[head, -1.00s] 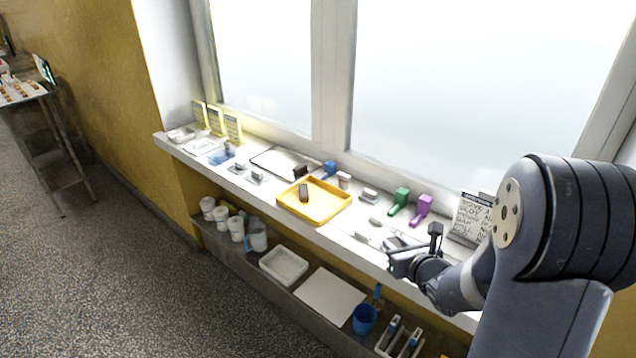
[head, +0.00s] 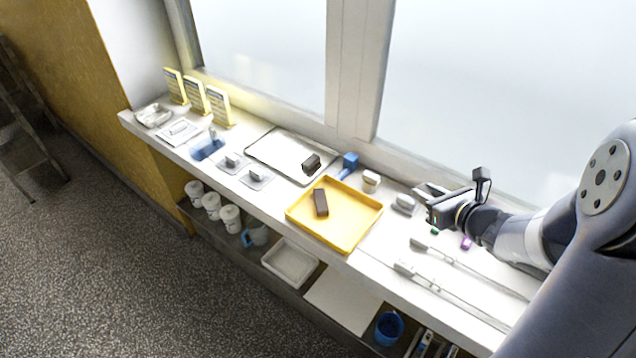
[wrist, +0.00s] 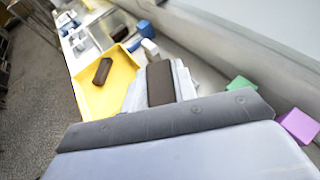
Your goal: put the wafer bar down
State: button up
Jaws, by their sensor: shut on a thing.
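The wafer bar, dark brown and oblong, is held between the pale jaws of my gripper (wrist: 158,84) in the wrist view, its brown face (wrist: 160,82) showing. In the head view my gripper (head: 427,192) is above the right part of the white ledge, to the right of the yellow tray; the held bar is hardly visible there. A similar brown bar (head: 320,203) lies in the yellow tray (head: 343,248), and it also shows in the wrist view (wrist: 103,71). Another dark bar (head: 311,162) is on the metal tray (head: 262,158) behind.
A blue tool (head: 348,165), a small pale block (head: 371,181) and a grey block (head: 404,204) stand behind and right of the yellow tray. Long utensils (head: 450,285) lie at the right. Green (wrist: 240,83) and purple (wrist: 299,125) pieces are near the gripper. The window wall bounds the back.

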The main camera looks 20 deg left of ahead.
jog(key=s+a+f+n+g+y, duration=0.2)
jog(key=s+a+n+g+y, duration=0.2)
jog(key=s+a+n+g, duration=0.15)
jog(key=b, duration=0.1)
send_near(366, 235)
jog(key=shift+n, duration=0.25)
jog(key=shift+x, duration=2.15)
jog(key=shift+r, duration=0.1)
jog(key=shift+f+b, duration=0.25)
jog(key=shift+b, duration=0.15)
jog(key=o, duration=0.8)
jog(key=shift+c, duration=0.2)
jog(key=shift+r, duration=0.1)
